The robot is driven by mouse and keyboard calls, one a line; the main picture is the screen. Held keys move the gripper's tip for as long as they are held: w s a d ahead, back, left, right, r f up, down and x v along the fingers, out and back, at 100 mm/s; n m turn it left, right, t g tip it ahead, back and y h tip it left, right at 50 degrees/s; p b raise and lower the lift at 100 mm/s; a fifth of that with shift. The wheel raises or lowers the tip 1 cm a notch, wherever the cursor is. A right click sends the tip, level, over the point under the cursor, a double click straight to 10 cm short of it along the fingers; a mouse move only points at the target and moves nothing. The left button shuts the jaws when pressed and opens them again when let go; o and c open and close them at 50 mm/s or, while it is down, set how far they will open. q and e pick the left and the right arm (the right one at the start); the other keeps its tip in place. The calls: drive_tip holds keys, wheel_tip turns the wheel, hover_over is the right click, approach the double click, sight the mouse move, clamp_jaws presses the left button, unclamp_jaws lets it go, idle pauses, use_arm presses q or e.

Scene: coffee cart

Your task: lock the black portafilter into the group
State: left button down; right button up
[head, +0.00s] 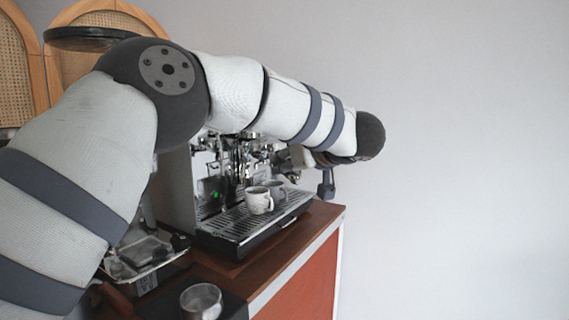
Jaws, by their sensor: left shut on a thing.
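The espresso machine (177,188) stands on the wooden cart top, with its chrome group area (238,150) partly behind my left arm. My left arm reaches across in front of the machine, with its wrist beyond the right side. My left gripper (295,158) is small and mostly hidden below the forearm, beside the group, and is shut on the black portafilter. A dark handle-like piece (326,186) hangs below the wrist; I cannot tell whether it is the portafilter's handle. The portafilter's basket and its fit in the group are hidden. My right gripper is not in view.
A pale cup (259,201) and a greyer cup (276,189) stand on the drip tray (240,224), below the group. A round metal container (201,301) is at the front. Another metal appliance (145,255) stands left. The cart edge (296,262) ends at the right; beyond is open room.

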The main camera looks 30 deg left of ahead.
use_arm(q)
drive_tip(key=shift+w+d+n+g+y, duration=0.35)
drive_tip(key=shift+w+n+g, duration=0.2)
drive_tip(key=shift+n+g, duration=0.15)
drive_tip(key=b, duration=0.1)
drive_tip(key=w+n+g+b, duration=0.1)
drive_tip(key=b, duration=0.1)
drive_tip(key=shift+w+d+f+g+y, duration=0.15)
drive_tip(key=shift+d+f+g+y, duration=0.05)
drive_tip(key=shift+d+g+y, duration=0.1)
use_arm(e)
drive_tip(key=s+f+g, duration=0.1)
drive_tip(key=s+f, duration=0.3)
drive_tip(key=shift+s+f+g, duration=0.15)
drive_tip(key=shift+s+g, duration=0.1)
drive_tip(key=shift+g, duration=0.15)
use_arm(q)
drive_tip(key=shift+a+r, duration=0.1)
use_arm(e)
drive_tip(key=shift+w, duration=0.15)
